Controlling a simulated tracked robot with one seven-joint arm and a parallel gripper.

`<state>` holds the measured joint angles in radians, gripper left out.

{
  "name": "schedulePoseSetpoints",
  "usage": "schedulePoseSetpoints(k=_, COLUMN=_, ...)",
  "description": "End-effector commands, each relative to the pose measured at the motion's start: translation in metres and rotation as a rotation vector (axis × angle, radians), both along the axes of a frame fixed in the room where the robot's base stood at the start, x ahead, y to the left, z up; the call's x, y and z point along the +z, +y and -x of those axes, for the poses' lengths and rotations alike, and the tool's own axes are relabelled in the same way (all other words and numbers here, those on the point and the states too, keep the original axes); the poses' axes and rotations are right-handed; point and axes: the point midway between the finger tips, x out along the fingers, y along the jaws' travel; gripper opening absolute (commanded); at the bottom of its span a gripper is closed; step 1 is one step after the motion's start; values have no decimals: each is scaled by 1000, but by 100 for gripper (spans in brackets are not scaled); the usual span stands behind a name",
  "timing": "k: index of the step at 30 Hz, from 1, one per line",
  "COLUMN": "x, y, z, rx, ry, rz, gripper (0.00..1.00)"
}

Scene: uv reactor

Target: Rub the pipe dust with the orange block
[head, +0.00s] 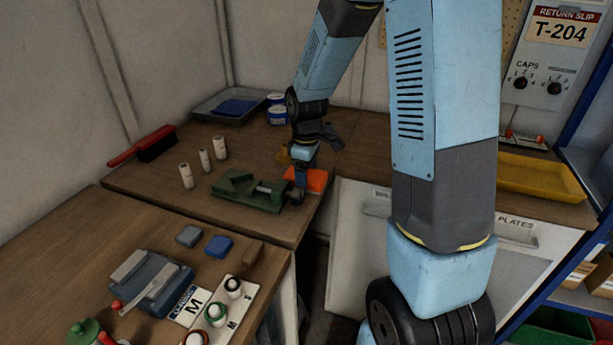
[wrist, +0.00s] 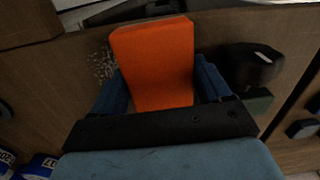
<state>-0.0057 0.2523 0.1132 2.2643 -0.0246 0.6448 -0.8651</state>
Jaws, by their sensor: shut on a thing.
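My gripper (wrist: 163,85) is shut on the orange block (wrist: 155,50), with one blue finger on each side of it in the wrist view. In the head view the orange block (head: 318,180) shows beside my gripper (head: 303,178), low over the back bench near its front edge. A pale speckled patch of dust (wrist: 101,63) lies on the brown wood just left of the block in the wrist view. I cannot tell whether the block touches the wood. The dust cannot be made out in the head view.
A green vise (head: 240,190) stands close left of my gripper. White cylinders (head: 204,159), a red brush (head: 145,148), a grey tray (head: 228,107) and blue-white jars (head: 277,115) are farther off. A yellow tray (head: 540,176) is at right.

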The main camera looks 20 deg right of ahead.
Motion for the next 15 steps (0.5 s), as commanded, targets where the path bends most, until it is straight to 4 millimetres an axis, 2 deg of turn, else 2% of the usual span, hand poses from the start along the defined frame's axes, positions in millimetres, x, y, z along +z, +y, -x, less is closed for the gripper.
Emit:
schedulePoseSetpoints(k=9, x=0, y=-16, z=-20, rx=-5, ry=-3, rz=1, gripper=33)
schedulePoseSetpoints(k=15, x=1, y=-21, z=-27, rx=-6, ry=-4, rz=1, gripper=33)
